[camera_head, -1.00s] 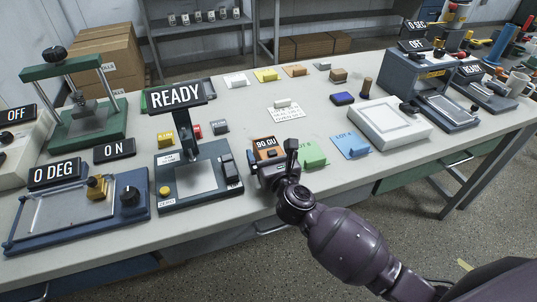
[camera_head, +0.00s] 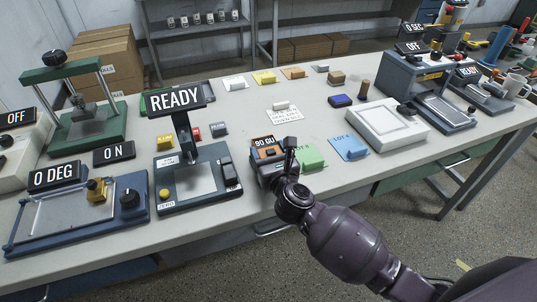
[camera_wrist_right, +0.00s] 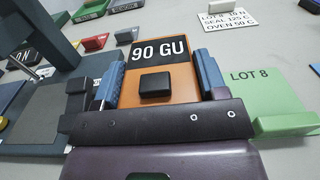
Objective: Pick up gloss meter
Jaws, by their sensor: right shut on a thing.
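The gloss meter (camera_head: 268,153) is an orange block with a black "90 GU" label, near the front edge of the table in the head view. It also fills the middle of the right wrist view (camera_wrist_right: 182,93), with a black button on its top. My right gripper (camera_wrist_right: 158,82) is shut on the gloss meter, one blue-padded finger against each side. In the head view the right gripper (camera_head: 277,162) partly covers the meter's near end. Whether the meter touches the table is hard to tell. My left gripper is not in view.
A green "LOT 8" card (camera_head: 311,157) lies close on the right, and a blue lot card (camera_head: 349,148) beyond it. A dark blue device with a "READY" sign (camera_head: 176,97) stands close on the left. A white lot label (camera_head: 284,114) lies behind, with bare table around it.

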